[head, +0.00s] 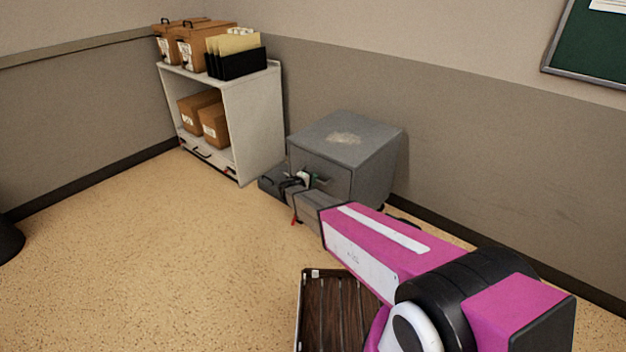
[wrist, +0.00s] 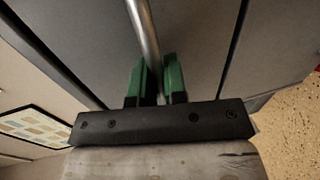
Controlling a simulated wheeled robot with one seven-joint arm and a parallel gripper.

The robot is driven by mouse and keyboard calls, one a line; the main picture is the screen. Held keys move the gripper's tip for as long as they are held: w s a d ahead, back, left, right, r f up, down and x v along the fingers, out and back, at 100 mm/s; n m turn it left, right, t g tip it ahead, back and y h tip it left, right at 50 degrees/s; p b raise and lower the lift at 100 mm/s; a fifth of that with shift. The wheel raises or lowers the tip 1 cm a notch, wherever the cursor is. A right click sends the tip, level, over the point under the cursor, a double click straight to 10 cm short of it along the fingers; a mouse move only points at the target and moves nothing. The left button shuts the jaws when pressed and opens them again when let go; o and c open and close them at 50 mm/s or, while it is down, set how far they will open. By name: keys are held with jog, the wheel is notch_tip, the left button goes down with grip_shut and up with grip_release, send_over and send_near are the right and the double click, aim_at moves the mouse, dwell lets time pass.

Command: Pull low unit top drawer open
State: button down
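The low unit (head: 366,170) is a grey metal cabinet against the back wall, with a scuffed pale patch on its top. Its top drawer front (head: 338,178) faces left and forward and looks closed. In the wrist view the drawer face (wrist: 200,35) fills the middle, with dark seams on both sides. A round metal bar handle (wrist: 144,25) runs across it. My gripper (wrist: 155,78) has its green fingers on either side of the bar, with little or no gap, and looks shut on it. In the head view my gripper (head: 315,178) is at the drawer front, partly hidden by my arm.
A white shelf unit (head: 262,125) with brown boxes (head: 200,45) and a black file holder (head: 238,64) stands left of the cabinet. A dark low object (head: 270,182) lies by the cabinet's left foot.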

jog(key=shift+s+a, duration=0.1)
jog(key=f+v, duration=0.3)
jog(key=v, duration=1.1)
jog(key=s+f+v, duration=0.1)
jog(key=f+v, duration=0.2)
jog(key=v, duration=1.1)
jog(key=shift+s+a, duration=0.35)
jog(key=shift+a, duration=0.25)
jog(key=c, duration=1.2)
grip_release()
jog(key=v, duration=1)
jog(key=shift+s+a, duration=0.2)
jog(key=shift+s, duration=0.15)
